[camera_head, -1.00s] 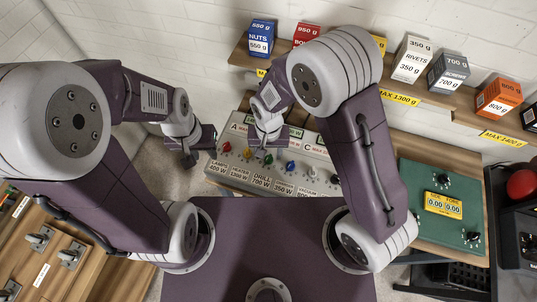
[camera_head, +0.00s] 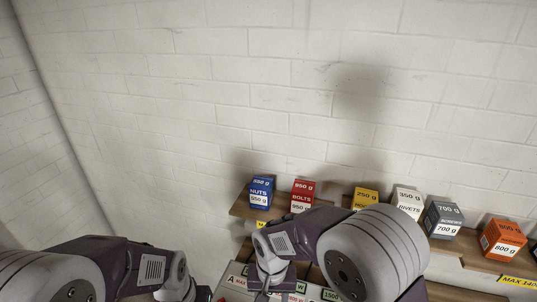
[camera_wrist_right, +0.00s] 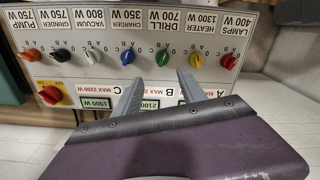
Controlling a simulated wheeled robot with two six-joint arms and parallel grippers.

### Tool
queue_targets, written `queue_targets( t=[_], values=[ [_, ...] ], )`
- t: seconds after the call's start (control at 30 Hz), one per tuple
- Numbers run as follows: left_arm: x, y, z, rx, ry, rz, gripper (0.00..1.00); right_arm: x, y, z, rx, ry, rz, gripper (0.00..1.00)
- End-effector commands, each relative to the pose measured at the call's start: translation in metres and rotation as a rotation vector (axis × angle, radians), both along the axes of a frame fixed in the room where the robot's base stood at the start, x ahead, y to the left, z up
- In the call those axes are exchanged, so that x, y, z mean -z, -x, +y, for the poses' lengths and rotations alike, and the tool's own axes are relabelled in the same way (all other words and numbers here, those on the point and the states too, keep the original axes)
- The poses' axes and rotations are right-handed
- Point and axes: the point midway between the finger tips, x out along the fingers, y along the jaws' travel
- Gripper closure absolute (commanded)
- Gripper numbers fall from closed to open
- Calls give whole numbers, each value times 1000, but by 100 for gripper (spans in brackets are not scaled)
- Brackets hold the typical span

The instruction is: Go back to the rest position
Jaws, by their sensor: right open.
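My right gripper (camera_wrist_right: 160,78) is open and empty in the right wrist view. Its two grey fingers are spread in front of the switch panel (camera_wrist_right: 275,82), which appears upside down there. In the head view my right arm reaches in at the lower right, and its fingertips are hidden or below the frame. My left arm shows at the lower left; only a sliver of the dark gripper body (camera_head: 203,294) is visible and its fingers are out of frame. The panel's top edge also shows at the bottom of the head view (camera_head: 232,283).
Several boxes stand on wall shelves: blue nuts (camera_head: 261,193), red bolts (camera_head: 302,194), yellow (camera_head: 366,198), white rivets (camera_head: 407,203), grey screws (camera_head: 443,220) and orange (camera_head: 503,239). The panel has several coloured knobs and a red switch (camera_wrist_right: 52,94). The wall above is bare.

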Motion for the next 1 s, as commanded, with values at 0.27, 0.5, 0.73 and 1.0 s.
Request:
queue_targets(
  t=[0.27,0.5,0.73,1.0],
  values=[
    [18,0,0,0,0,0,64,-16,8,-148,328,-31,-80,52],
    [17,0,0,0,0,0,64,3,58,-172,48,-15,-84,52],
    [17,0,0,0,0,0,64,2,53,-171,-20,-12,-99,52],
    [17,0,0,0,0,0,64,2,53,-171,-20,-12,-99,52]
  ],
)
